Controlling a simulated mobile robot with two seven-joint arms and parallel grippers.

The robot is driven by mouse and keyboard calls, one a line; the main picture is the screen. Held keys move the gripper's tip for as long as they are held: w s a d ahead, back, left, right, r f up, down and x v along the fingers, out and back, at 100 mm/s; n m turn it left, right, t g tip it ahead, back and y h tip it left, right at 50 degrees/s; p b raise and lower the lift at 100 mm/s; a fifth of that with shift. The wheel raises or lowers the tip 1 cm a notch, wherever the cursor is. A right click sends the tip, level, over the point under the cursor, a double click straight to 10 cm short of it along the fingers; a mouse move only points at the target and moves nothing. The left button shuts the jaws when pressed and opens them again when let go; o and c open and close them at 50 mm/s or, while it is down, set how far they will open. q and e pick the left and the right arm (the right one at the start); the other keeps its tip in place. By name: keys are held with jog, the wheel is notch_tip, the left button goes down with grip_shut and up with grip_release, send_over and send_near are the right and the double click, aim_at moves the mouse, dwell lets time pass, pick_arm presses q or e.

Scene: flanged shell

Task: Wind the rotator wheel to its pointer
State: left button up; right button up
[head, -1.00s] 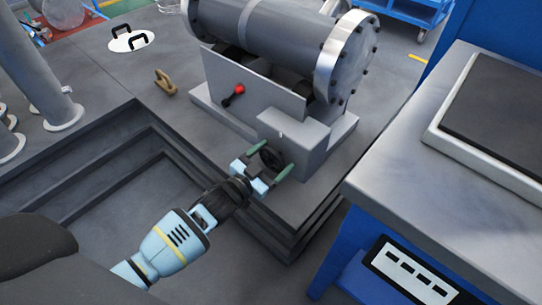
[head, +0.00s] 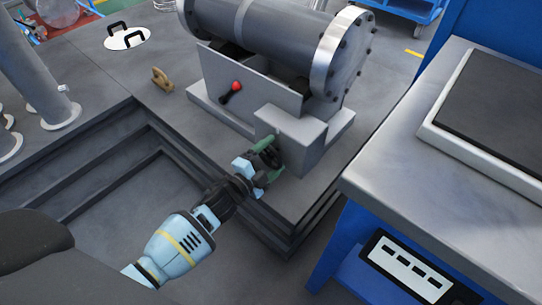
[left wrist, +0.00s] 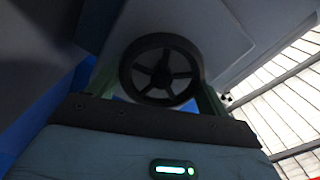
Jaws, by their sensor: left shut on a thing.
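The rotator wheel is a small dark spoked handwheel (head: 268,157) on the front of the grey rotator box (head: 288,136). It also shows large in the left wrist view (left wrist: 161,69), as a black rim with several spokes. My left gripper (head: 266,158) has its green fingers on either side of the wheel and is shut on it. The fingers show left and right of the rim in the left wrist view. The fingertip contact is partly hidden behind the wheel. I cannot make out the pointer. My right gripper is not in view.
A grey flanged shell (head: 265,35) lies on the rotator above the box. A red-knobbed lever (head: 235,88) stands left of the wheel. A blue workbench (head: 440,150) is close on the right. The stepped platform edge (head: 270,232) runs below the wheel.

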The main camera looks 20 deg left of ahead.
pick_arm(q)
jog(key=m, duration=0.3)
jog(key=m+b, duration=0.1)
jog(key=m, duration=0.1)
jog(key=shift+f+m, duration=0.3)
jog(key=m+b, duration=0.1)
jog(key=m, duration=0.2)
jog(key=shift+f, duration=0.1)
jog(key=shift+m, duration=0.8)
jog(key=shift+b, duration=0.3)
jog(key=o, duration=0.9)
jog(key=shift+o, duration=0.2)
